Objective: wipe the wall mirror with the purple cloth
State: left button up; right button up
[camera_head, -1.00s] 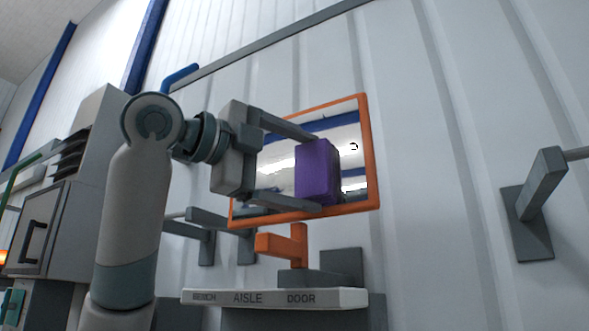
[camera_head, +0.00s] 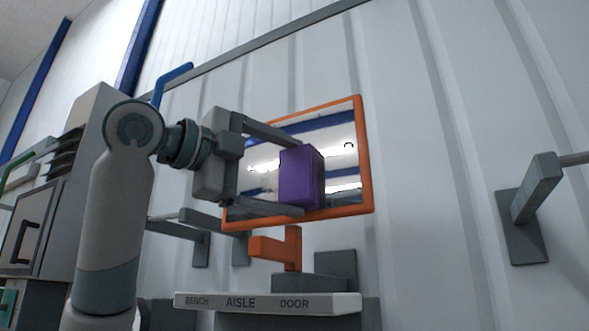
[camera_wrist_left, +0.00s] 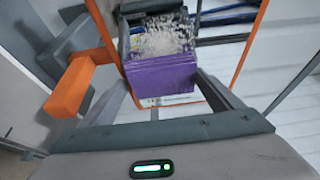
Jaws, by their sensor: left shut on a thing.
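The wall mirror (camera_head: 345,178) has an orange frame and hangs tilted on the pale ribbed wall; its glass shows bright reflections and a dark mark at upper right. My left gripper (camera_head: 290,178) is shut on the purple cloth (camera_head: 302,178), a folded block held between its two long fingers in front of the glass. In the left wrist view the purple cloth (camera_wrist_left: 162,80) sits between the fingers, with a mottled grey-white patch above it over the mirror (camera_wrist_left: 225,20). I cannot tell whether the cloth touches the glass. My right gripper is not seen.
An orange bracket (camera_head: 275,248) stands below the mirror. Under it is a ledge (camera_head: 268,302) lettered "BENCH AISLE DOOR". A grey wall hook (camera_head: 530,205) juts out at right. A grey cabinet (camera_head: 45,215) stands at left.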

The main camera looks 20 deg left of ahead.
pick_arm(q)
jog(key=shift+w+a, duration=0.1)
jog(key=shift+a, duration=0.6)
jog(key=shift+a, duration=0.1)
jog(key=shift+w+a+p, duration=0.15)
jog(key=shift+a+p, duration=0.5)
jog(key=shift+a, duration=1)
jog(key=shift+a, duration=0.1)
jog(key=shift+w+a+p, duration=0.1)
jog(key=shift+a+p, duration=0.55)
jog(key=shift+a, duration=1)
jog(key=shift+r+p, duration=1.1)
